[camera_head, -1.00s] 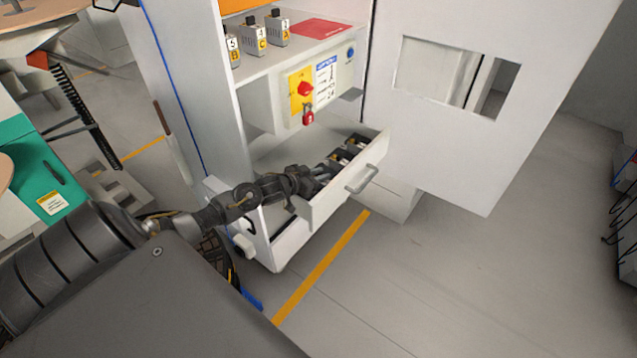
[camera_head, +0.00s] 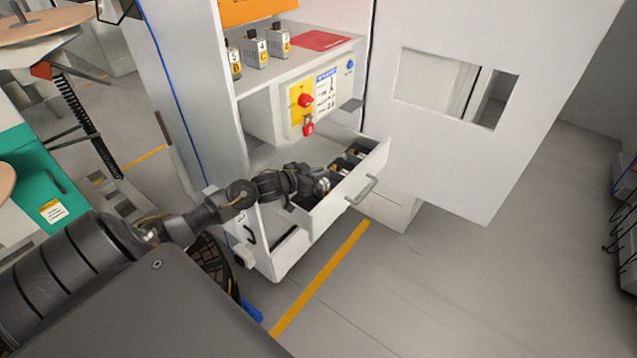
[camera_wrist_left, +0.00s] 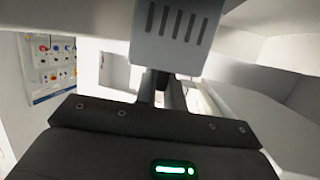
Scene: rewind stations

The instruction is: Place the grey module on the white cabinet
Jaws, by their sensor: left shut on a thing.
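My left gripper (camera_head: 312,186) is shut, low over the open drawer of the white cabinet (camera_head: 190,60). In the left wrist view a light grey module (camera_wrist_left: 172,48) with dark vent slots sits at the ends of the gripper fingers (camera_wrist_left: 164,82), and I take it to be held. In the head view the wrist and fingers hide most of it. The cabinet's upper shelf (camera_head: 262,76) carries several grey modules with yellow number labels, one marked 4 (camera_head: 256,52). My right gripper is not in view.
The drawer (camera_head: 352,192) is pulled out, with more modules (camera_head: 348,160) in its far part. A control box (camera_head: 318,100) with a red knob hangs above it. A red sheet (camera_head: 318,40) lies on the shelf. The open white door (camera_head: 440,135) stands at right.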

